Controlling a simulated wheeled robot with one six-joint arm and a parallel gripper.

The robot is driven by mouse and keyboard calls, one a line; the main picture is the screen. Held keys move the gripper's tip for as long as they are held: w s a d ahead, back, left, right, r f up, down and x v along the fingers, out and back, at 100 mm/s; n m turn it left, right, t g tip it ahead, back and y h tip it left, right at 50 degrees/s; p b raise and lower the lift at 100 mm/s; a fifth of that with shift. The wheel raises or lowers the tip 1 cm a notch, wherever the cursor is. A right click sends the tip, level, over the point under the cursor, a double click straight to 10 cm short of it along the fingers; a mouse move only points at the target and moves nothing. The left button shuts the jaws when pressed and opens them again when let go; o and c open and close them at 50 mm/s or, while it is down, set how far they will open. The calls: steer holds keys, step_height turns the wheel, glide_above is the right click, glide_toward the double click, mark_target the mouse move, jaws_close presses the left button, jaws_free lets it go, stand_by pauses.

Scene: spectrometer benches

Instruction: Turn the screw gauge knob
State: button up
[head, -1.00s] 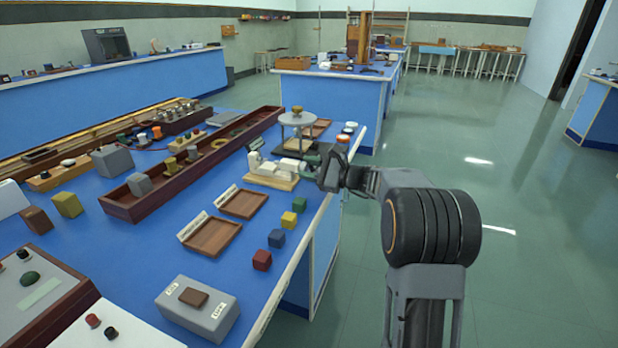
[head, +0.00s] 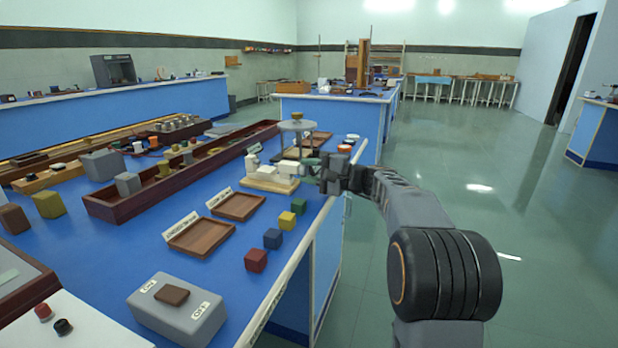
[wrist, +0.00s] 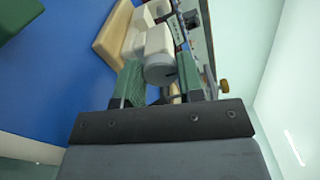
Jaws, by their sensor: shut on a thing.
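The screw gauge has a white body (head: 285,169) on a pale wooden base (head: 270,184), near the bench's right edge in the head view. In the wrist view its white barrel (wrist: 158,41) ends in a grey round knob (wrist: 160,72). My gripper (head: 314,168) reaches in from the right, at the gauge's knob end. In the wrist view my gripper (wrist: 160,80) has its green-padded fingers on either side of the knob, shut on it. A dark line shows on the knob's face. The exact pad contact is partly hidden.
A round-topped stand (head: 297,126) rises just behind the gauge. Two wooden trays (head: 238,207) lie to the left. Open floor (head: 450,215) lies right of the bench.

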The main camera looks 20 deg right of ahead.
stand_by(0.4)
steer(key=o, duration=0.9)
steer(key=shift+d, duration=0.15)
steer(key=p+v, duration=0.3)
steer(key=v, duration=1)
steer(key=shift+s+d, duration=0.25)
